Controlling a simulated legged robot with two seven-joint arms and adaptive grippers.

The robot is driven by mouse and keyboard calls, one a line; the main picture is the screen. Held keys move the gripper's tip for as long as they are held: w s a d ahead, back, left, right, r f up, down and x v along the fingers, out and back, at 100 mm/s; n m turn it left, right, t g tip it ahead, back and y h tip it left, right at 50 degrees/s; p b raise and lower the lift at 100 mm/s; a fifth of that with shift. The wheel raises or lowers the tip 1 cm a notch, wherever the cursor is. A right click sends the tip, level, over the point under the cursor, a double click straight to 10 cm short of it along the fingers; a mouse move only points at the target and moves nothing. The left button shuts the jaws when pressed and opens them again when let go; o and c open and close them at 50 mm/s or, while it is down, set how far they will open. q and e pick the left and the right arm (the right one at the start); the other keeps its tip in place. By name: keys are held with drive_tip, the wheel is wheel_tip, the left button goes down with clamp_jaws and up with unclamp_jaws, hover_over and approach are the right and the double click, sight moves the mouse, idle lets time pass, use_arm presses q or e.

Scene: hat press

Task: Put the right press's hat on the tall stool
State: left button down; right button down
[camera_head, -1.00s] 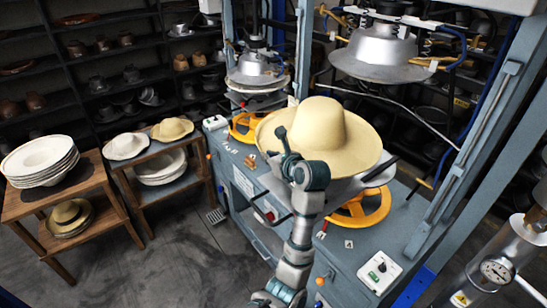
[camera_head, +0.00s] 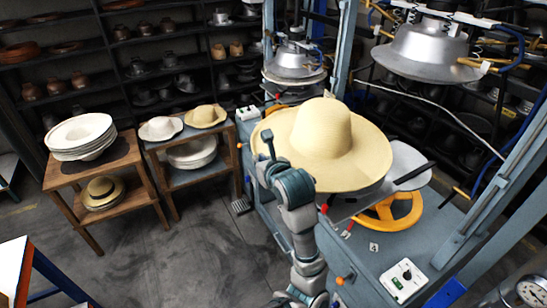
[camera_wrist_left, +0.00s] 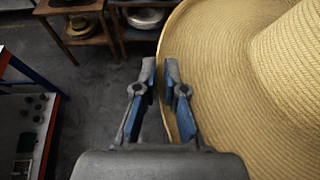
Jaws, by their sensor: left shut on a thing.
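A straw hat (camera_head: 325,140) with a wide brim and round crown is held at its left brim edge by my left gripper (camera_head: 270,155). In the left wrist view, the gripper's fingers (camera_wrist_left: 160,75) close on the edge of the hat (camera_wrist_left: 225,85). The hat is upright, slightly tilted, over the front of the right press (camera_head: 405,165), whose lower plate shows at its right; I cannot tell whether they touch. Two wooden stools stand at the left: one (camera_head: 62,175) bears a stack of white hats, the other (camera_head: 160,145) two hats. My right gripper is out of view.
The right press's metal upper die (camera_head: 425,50) hangs raised behind the hat. A second press (camera_head: 295,65) stands behind. Grey floor (camera_head: 170,250) before the stools is clear. A blue-legged table (camera_head: 30,275) is at lower left.

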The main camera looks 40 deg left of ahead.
use_arm(q)
drive_tip(key=s+a+r, duration=0.1)
drive_tip(key=s+a, duration=0.3)
drive_tip(key=s, duration=0.6)
drive_tip(key=shift+s+a+b, duration=0.2)
drive_tip(key=shift+s+b, duration=0.05)
drive_tip(key=shift+b, duration=0.1)
